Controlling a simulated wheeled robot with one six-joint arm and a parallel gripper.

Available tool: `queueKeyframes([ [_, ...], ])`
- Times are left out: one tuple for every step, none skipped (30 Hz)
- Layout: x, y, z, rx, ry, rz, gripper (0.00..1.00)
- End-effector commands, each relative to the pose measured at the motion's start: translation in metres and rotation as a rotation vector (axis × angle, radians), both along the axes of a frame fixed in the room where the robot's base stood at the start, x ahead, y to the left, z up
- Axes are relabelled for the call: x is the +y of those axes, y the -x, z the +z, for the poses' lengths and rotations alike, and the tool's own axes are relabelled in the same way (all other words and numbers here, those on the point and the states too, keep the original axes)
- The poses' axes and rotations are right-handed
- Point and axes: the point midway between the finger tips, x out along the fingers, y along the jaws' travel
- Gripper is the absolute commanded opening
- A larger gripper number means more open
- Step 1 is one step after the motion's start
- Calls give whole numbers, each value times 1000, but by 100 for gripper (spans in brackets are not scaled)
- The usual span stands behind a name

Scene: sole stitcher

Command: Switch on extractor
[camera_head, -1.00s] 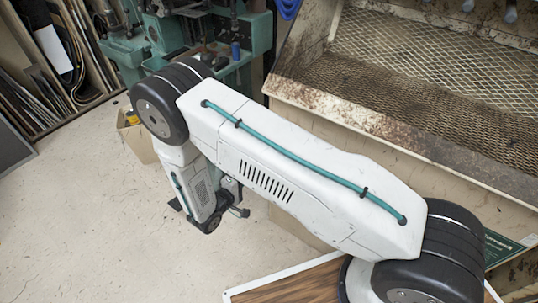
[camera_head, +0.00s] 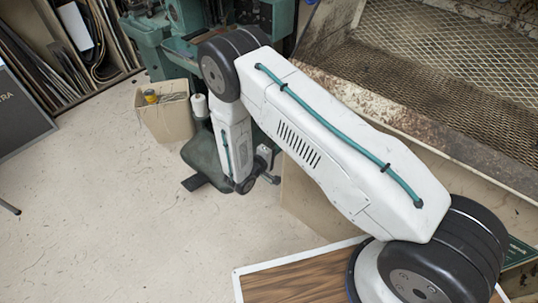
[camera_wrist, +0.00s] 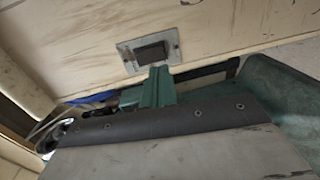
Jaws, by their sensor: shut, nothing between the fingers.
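A dark switch (camera_wrist: 152,52) sits in a metal plate on a pale, worn panel (camera_wrist: 75,35) in the wrist view. My gripper (camera_wrist: 160,70) shows there as two green fingers held together, empty, with the tips just below the plate in the picture. I cannot tell whether they touch it. A dirty bench with wire mesh (camera_head: 455,55), which may be the extractor, fills the upper right of the head view. The switch cannot be made out in the head view. My forearm hangs down left of the bench there, and the fingertips are not clear.
A green machine (camera_head: 185,20) stands behind my arm. A cardboard box (camera_head: 165,122) with a yellow item stands on the floor to its left. Racks of sheets (camera_head: 45,60) and a dark board (camera_head: 20,115) are at the left. The floor (camera_head: 110,230) at lower left is clear.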

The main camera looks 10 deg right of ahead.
Motion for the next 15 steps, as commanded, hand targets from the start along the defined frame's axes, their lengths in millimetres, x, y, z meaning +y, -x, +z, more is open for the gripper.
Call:
queueKeyframes([
  [-10,-6,-1,0,0,-4,0],
  [-14,-9,-2,0,0,-4,0],
  [-19,-13,-3,0,0,-3,0],
  [-23,-15,-3,0,0,-3,0],
  [-26,-18,-4,0,0,-3,0],
  [-30,-21,-4,0,0,-2,0],
  [-32,-23,-5,0,0,-2,0],
  [-34,-24,-5,0,0,-2,0],
  [-36,-26,-5,0,0,-2,0],
  [-38,-27,-5,0,0,-1,0],
  [-39,-28,-6,0,0,-1,0],
  [-40,-29,-6,0,0,0,0],
  [-40,-29,-6,0,0,0,0],
  [-41,-30,-6,0,0,0,0],
  [-41,-30,-6,0,0,0,0],
])
